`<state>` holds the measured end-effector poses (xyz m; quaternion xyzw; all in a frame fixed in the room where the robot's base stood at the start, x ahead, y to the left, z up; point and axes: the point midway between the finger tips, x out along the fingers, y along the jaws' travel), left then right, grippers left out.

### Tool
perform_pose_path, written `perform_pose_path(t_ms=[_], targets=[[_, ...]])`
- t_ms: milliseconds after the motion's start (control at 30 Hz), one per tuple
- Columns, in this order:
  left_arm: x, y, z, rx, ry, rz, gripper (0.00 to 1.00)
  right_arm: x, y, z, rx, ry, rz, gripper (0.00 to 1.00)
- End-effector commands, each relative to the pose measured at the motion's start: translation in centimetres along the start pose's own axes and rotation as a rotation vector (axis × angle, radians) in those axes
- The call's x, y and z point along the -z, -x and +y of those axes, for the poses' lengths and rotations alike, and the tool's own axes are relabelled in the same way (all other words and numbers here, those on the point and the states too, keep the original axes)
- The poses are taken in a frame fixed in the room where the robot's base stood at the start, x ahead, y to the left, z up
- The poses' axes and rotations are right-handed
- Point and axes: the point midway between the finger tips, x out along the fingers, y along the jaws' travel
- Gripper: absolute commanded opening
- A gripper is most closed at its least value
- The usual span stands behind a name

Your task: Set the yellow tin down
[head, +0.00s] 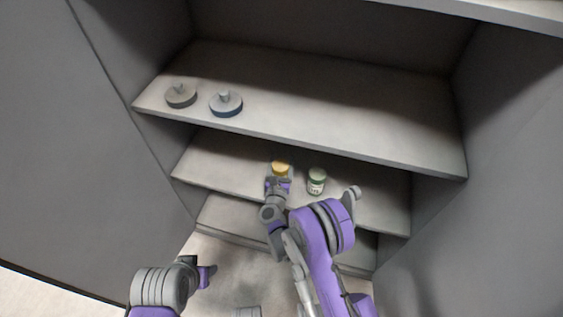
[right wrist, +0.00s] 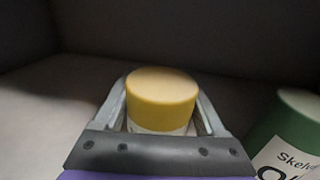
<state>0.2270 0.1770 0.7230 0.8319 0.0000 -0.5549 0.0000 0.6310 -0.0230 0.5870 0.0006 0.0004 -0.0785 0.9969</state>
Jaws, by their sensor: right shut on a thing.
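The yellow tin (head: 281,167) is at the middle shelf, left of a green tin. My right gripper (head: 279,180) is shut on it. In the right wrist view the yellow tin (right wrist: 162,98) stands upright between the two fingers, its yellow top clear and its lower part hidden by the gripper. I cannot tell whether its base touches the shelf. My left gripper (head: 207,275) is low at the left in the head view, away from the shelves; its fingers are too small to read.
The green tin (head: 316,181) with a white label stands close to the right of the yellow tin; it also shows in the right wrist view (right wrist: 296,135). Two round knobbed lids, one grey (head: 180,96) and one blue-edged (head: 226,104), lie on the upper shelf (head: 330,115). Side walls enclose the shelves.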

Motion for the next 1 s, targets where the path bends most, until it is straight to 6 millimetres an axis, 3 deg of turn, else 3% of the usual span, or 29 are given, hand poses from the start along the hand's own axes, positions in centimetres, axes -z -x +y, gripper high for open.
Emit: perform_pose_path(t_ms=[300, 333, 467, 800, 1000], targets=[[-0.1, -0.3, 0.0, 0.000, 0.000, -0.001, 0.50, 0.2, 0.0, 0.0, 0.000, 0.001, 0.000, 0.00], [-0.1, -0.3, 0.0, 0.000, 0.000, -0.001, 0.50, 0.3, 0.0, 0.0, 0.000, 0.000, 0.000, 0.75], [-0.1, -0.2, 0.0, 0.000, 0.000, -0.001, 0.50, 0.2, 0.0, 0.0, 0.000, 0.000, 0.000, 0.98], [0.1, 0.3, 0.0, 0.000, 0.000, 0.001, 0.50, -0.4, 0.0, 0.0, 0.000, 0.000, -0.001, 1.00], [0.1, 0.2, 0.0, 0.000, 0.000, 0.001, 0.50, -0.2, 3.4, 0.1, -0.001, -0.001, 0.000, 1.00]])
